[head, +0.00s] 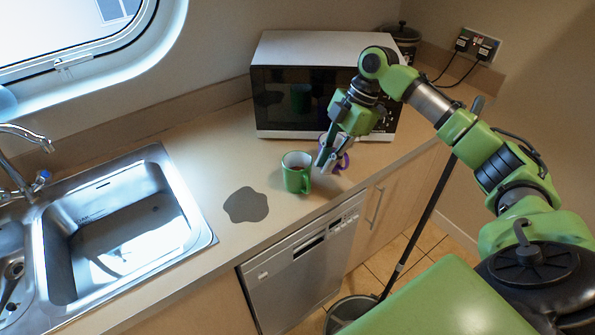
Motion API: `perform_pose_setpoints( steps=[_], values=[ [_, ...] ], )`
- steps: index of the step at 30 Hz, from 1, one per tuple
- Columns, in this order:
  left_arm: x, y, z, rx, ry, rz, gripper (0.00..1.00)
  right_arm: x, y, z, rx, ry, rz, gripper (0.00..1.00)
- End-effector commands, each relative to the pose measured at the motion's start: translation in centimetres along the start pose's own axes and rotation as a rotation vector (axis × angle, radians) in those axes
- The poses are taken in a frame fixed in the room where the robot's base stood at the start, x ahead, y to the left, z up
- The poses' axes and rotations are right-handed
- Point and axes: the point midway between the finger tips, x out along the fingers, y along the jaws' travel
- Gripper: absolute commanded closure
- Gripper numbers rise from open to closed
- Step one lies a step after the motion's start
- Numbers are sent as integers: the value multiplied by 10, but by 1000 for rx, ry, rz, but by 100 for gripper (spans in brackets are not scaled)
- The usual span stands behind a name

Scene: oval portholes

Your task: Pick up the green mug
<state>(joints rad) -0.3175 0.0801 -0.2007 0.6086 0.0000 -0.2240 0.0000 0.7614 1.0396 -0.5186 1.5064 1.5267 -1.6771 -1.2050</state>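The green mug (291,178) stands upright on the counter, in front of the microwave, with its handle toward the lower right. Its inside looks dark near the bottom. My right gripper (325,161) hangs just right of the green mug's rim, its fingers pointing down. I see no clear contact between it and the green mug. The fingers overlap in the picture, so their opening is hard to read. A purple and white mug (343,161) is partly hidden behind the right gripper. My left gripper is out of view.
A microwave (290,100) stands behind the mugs, and a dark pot (401,36) is at the back. A grey irregular patch (246,205) lies on the counter (205,165) left of the green mug. A steel sink (120,230) is at left. A bucket (346,310) stands on the floor.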

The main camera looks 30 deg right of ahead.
Motion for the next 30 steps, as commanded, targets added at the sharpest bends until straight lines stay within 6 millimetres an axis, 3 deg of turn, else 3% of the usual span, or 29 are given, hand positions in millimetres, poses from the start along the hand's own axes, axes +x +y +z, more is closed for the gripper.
perform_pose_setpoints(
  steps=[4, 12, 14, 20, 28, 30],
  values=[
    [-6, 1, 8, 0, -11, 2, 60, 21, 0, -1, 0, 0, -2, 88],
    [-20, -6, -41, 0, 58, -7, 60, 42, 0, -5, 1, 0, -3, 88],
    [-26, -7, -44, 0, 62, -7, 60, 51, -1, -7, 1, 1, -5, 88],
    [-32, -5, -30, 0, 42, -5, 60, 77, 0, -6, 0, 0, -2, 88],
    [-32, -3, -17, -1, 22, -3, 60, 81, 0, -5, 0, -1, 0, 88],
    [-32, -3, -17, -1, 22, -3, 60, 81, 0, -5, 0, -1, 0, 100]
  ],
)
